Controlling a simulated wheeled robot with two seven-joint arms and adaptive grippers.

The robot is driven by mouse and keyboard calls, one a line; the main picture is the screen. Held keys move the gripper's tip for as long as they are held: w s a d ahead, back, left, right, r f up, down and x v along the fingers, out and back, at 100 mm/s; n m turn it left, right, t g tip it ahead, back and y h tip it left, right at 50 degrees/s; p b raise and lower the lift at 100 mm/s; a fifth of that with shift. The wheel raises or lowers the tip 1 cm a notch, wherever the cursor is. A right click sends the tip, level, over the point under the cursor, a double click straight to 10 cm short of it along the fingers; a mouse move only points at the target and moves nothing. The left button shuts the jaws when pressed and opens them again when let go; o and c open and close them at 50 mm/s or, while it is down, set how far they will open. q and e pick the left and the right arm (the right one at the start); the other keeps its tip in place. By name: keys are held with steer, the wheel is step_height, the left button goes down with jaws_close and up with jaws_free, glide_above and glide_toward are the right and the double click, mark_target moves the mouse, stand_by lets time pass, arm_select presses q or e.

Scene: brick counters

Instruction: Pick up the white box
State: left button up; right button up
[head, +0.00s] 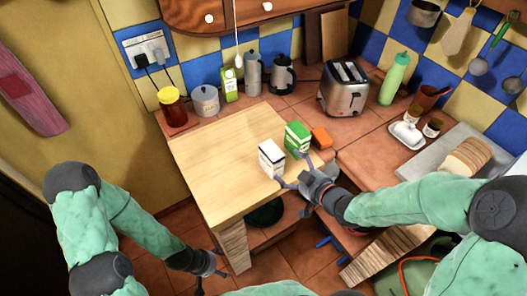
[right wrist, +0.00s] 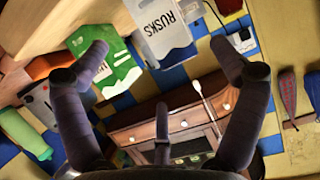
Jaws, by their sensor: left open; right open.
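The white box (head: 271,158) stands upright on the light wooden board at the counter corner, left of a green box (head: 297,138). In the right wrist view the white box (right wrist: 164,30) shows the word RUSKS and lies ahead of the fingers, beside the green box (right wrist: 104,58). My right gripper (head: 295,172) is open and empty, close to the right of the white box near the board's edge. I cannot tell whether a finger touches it. My left gripper (head: 212,270) hangs low at the left, away from the counter, open and empty.
An orange block (head: 321,138) lies beside the green box. A toaster (head: 344,89), a green bottle (head: 394,79) and a bread board (head: 428,158) stand further right. Jars and canisters line the back wall. The wooden board (head: 215,165) is clear left of the white box.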

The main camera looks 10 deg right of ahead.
mark_target(282, 163)
steer(key=b+x, duration=0.1)
steer(key=x, duration=0.3)
steer(key=shift+w+a+f, duration=0.15)
steer(key=shift+w+f, duration=0.05)
steer(key=shift+f, duration=0.05)
steer(key=shift+b+x, duration=1.15)
steer(key=shift+x, duration=1.75)
steer(key=shift+a+r, duration=0.1)
steer(key=shift+r, duration=0.15)
steer(key=c, duration=1.3)
